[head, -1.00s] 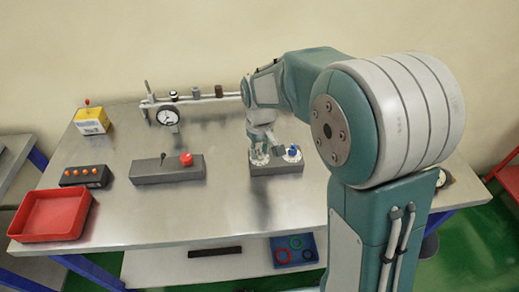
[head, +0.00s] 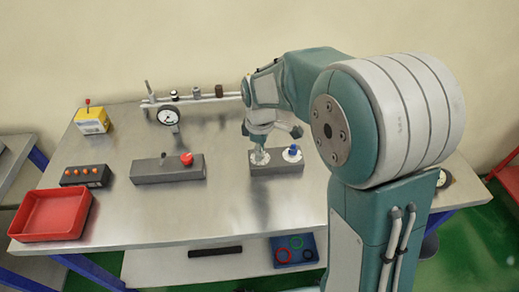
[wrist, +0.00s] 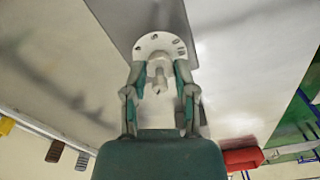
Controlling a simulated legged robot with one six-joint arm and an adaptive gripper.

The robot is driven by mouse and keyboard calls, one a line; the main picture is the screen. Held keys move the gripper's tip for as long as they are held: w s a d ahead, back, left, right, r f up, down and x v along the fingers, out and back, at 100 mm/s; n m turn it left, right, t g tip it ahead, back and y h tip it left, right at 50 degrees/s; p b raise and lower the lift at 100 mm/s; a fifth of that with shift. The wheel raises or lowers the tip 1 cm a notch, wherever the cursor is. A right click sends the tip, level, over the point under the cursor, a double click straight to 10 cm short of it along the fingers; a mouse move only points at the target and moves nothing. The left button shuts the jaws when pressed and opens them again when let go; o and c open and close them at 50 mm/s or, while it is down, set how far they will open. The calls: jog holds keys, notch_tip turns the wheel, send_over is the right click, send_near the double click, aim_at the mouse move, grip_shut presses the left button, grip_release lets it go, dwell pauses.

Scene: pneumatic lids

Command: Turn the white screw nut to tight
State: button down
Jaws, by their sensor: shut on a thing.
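The white screw nut (wrist: 158,76) stands on a round white flange (wrist: 160,44) with markings, in the wrist view. My gripper (wrist: 160,82) has one finger on each side of the nut and is shut on it. In the head view my gripper (head: 257,146) is over the left end of a grey block (head: 277,168); the white flange (head: 259,157) shows below it, while the nut is mostly hidden by the fingers. A blue-topped white fitting (head: 293,153) stands at the block's right end, apart from my gripper.
Another grey block (head: 168,171) with a lever and a red knob stands to the left. A pressure gauge (head: 168,117) and a pipe rail (head: 190,99) are behind. A red tray (head: 50,215) and an orange-button box (head: 86,176) are far left. The table front is clear.

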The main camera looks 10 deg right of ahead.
jog(key=shift+f+n, duration=0.1)
jog(key=shift+n, duration=0.4)
jog(key=shift+c, duration=2.1)
grip_release()
notch_tip(320, 180, up, 12)
jog(key=shift+w, duration=0.15)
